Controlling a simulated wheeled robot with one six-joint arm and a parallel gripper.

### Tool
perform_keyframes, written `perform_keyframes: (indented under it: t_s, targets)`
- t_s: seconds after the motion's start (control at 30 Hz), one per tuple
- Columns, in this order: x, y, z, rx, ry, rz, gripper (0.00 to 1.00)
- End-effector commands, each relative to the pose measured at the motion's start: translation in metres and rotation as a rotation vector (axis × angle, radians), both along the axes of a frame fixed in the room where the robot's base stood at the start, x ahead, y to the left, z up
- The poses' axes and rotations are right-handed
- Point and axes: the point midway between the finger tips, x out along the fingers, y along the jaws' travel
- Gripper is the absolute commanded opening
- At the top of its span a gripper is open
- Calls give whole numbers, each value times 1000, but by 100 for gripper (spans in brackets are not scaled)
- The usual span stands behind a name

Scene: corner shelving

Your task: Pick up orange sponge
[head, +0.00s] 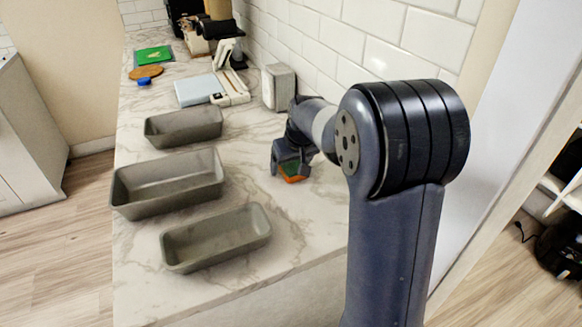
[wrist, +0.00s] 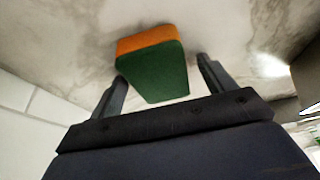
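The orange sponge (wrist: 148,40) has an orange layer and a dark green layer. It shows in the wrist view at the top middle, between and a little beyond the two fingers. In the head view the sponge (head: 292,178) lies on the marble counter, partly hidden by my gripper. My gripper (wrist: 160,78) is open, with a finger on each side of the sponge and visible gaps between. In the head view my gripper (head: 288,165) is low over the counter at the sponge.
Three grey loaf pans (head: 215,238), (head: 168,183), (head: 184,127) stand on the counter (head: 305,225) to the left. A white box (head: 279,86) stands by the tiled wall behind my gripper. A white scale-like device (head: 229,90), a green board (head: 153,56) and a blue item (head: 144,81) lie farther back.

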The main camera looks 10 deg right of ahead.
Motion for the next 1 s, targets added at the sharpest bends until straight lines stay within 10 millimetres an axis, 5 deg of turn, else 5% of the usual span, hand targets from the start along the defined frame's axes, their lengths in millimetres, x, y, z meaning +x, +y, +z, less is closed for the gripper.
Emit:
perform_keyframes:
  t_s: [0.6, 0.87, 1.0]
  targets:
    - [0, 0, 0, 0, 1, 0, 27]
    - [0, 0, 7, 0, -1, 0, 27]
    - [1, 0, 32, 0, -5, 0, 27]
